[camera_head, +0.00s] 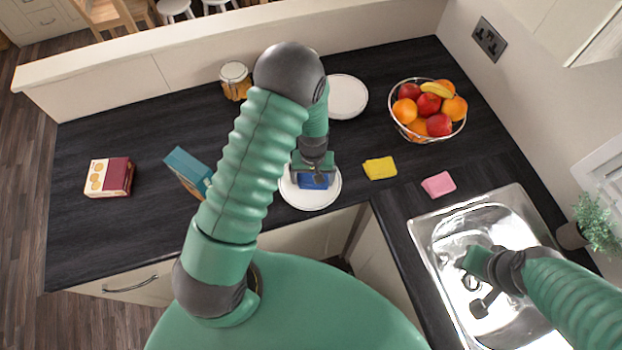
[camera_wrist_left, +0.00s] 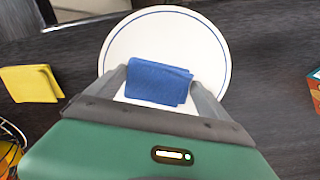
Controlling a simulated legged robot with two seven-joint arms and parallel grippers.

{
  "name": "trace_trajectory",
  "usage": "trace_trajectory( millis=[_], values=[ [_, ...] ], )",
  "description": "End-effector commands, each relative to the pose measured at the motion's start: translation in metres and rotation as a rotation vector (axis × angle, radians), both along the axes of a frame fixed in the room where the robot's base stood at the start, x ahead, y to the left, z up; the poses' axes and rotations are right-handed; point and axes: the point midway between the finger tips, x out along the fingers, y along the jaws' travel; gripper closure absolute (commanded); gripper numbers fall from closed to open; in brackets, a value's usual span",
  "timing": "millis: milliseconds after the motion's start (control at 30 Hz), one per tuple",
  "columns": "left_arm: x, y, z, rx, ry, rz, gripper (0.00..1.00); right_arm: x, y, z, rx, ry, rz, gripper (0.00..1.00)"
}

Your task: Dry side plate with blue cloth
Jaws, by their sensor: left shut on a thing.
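A white side plate (camera_head: 302,197) lies on the dark worktop near its front edge. It fills the upper middle of the left wrist view (camera_wrist_left: 205,40), where a thin blue line runs inside its rim. My left gripper (camera_head: 312,178) is over the plate, shut on a folded blue cloth (camera_wrist_left: 158,83). The cloth also shows in the head view (camera_head: 314,182). It is over the plate's face; I cannot tell whether it touches. My right gripper (camera_head: 468,262) is over the sink; its fingers are not clear enough to judge.
A yellow cloth (camera_head: 380,168) and a pink cloth (camera_head: 438,184) lie right of the plate. Behind are another white plate (camera_head: 346,97), a fruit basket (camera_head: 429,110) and a jar (camera_head: 235,80). A blue box (camera_head: 188,171) and a red-and-cream box (camera_head: 109,177) stand left. The metal sink (camera_head: 440,226) is at right.

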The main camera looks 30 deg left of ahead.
Motion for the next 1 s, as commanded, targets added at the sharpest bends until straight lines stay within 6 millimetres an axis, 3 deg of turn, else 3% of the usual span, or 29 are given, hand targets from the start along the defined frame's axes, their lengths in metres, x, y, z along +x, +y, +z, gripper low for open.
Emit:
trace_trajectory(
  millis=[500,1000],
  values=[
    [0.001,0.018,0.0,0.001,0.0,0.001,0.48,0.0,0.0,-0.002,0.0,0.0,0.0,0.64],
    [-0.014,0.016,0.001,0.0,0.002,0.0,0.48,0.0,0.0,0.003,0.0,0.0,0.0,0.64]
  ],
)
